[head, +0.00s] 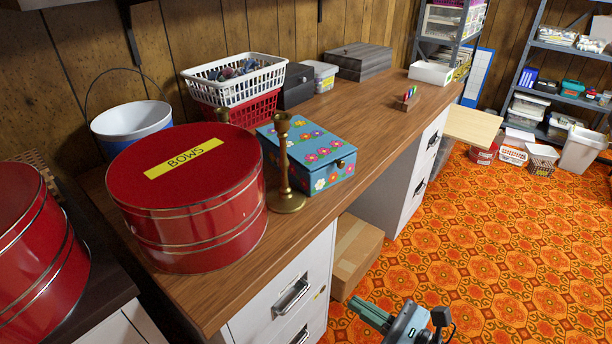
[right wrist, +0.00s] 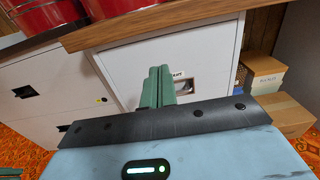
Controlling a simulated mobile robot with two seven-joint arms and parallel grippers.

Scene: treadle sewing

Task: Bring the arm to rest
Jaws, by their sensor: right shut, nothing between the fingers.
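My right gripper (head: 368,315) shows at the bottom of the head view, low over the carpet in front of the desk. Its green fingers lie together in the right wrist view (right wrist: 158,87), shut with nothing between them. There they point at the white drawer cabinet (right wrist: 190,62) under the desk top, and whether they touch it I cannot tell.
The wooden desk top (head: 385,112) holds a red BOWS tin (head: 190,210), a brass candlestick (head: 284,165), a flowered box (head: 322,160) and baskets. A cardboard box (head: 355,255) stands underneath. The orange carpet (head: 490,240) is open to the right.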

